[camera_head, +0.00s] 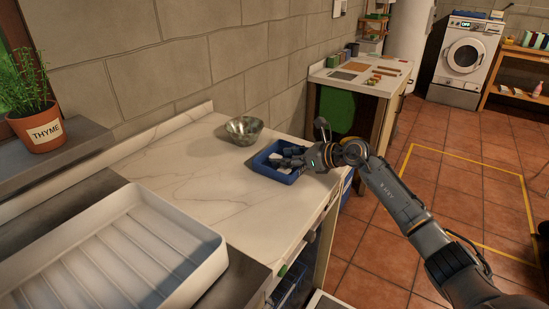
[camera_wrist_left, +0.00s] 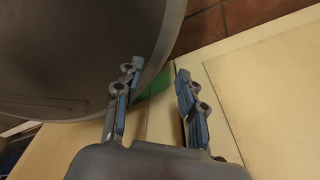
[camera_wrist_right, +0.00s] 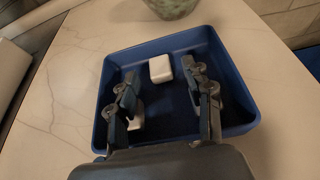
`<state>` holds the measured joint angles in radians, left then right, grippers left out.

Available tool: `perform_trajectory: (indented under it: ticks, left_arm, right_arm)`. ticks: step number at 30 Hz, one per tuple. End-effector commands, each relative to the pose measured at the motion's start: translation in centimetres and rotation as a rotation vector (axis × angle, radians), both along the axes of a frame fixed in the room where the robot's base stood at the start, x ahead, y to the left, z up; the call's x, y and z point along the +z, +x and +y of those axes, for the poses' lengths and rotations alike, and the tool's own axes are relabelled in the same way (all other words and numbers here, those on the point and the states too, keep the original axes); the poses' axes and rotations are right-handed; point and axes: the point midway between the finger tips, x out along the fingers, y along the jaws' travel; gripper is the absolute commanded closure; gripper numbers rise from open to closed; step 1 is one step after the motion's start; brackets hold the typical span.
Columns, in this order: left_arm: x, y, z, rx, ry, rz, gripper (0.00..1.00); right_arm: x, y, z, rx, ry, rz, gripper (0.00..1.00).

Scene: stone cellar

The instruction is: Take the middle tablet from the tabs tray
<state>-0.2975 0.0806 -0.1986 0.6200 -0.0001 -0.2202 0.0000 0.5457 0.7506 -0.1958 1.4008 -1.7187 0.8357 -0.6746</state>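The blue tabs tray (camera_head: 262,168) stands on the marble worktop near its right edge; it fills the middle of the right wrist view (camera_wrist_right: 226,108). One white tablet (camera_wrist_right: 160,68) lies near the tray's far side, ahead of the space between the fingertips. A second white tablet (camera_wrist_right: 137,116) shows partly beside the left finger, which hides some of it. My right gripper (camera_head: 289,158) is open, its fingers reaching down over the tray (camera_wrist_right: 160,80), with nothing clearly between the tips. My left gripper (camera_wrist_left: 157,76) is open and empty, outside the head view.
A patterned bowl (camera_head: 244,129) stands just behind the tray. A large white ribbed tray (camera_head: 120,255) is at the front left, and a potted thyme (camera_head: 38,122) on the ledge. A cream panel (camera_wrist_left: 265,90) is close to my left gripper. The worktop left of the blue tray is clear.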

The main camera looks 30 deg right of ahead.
Motion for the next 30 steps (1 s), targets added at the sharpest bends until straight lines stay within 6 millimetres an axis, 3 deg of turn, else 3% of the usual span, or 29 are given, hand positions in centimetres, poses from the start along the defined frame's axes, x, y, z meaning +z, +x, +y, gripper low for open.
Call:
perform_trajectory:
  ticks: [1, 5, 20, 27, 30]
  left_arm:
    - [-0.1, -0.1, -0.1, 0.0, -0.001, 0.001, 0.6]
    - [-0.1, -0.4, -0.2, 0.0, -0.003, 0.005, 0.6]
    - [0.4, -0.4, -0.3, -0.001, -0.003, 0.005, 0.6]
    - [2.8, -0.2, -0.2, -0.001, -0.003, 0.002, 0.6]
    - [4.5, -0.1, -0.2, -0.001, -0.003, 0.002, 0.6]
  right_arm:
    - [-0.9, -0.2, 0.1, 0.004, -0.003, 0.018, 0.67]
    - [-1.0, -0.2, 0.1, 0.004, -0.004, 0.019, 0.91]
    - [-0.2, -0.1, 0.0, 0.002, -0.005, 0.014, 0.91]
    - [3.4, -0.1, 0.0, 0.002, -0.004, 0.009, 0.91]
    - [4.9, -1.4, 0.1, 0.002, -0.006, 0.01, 0.91]
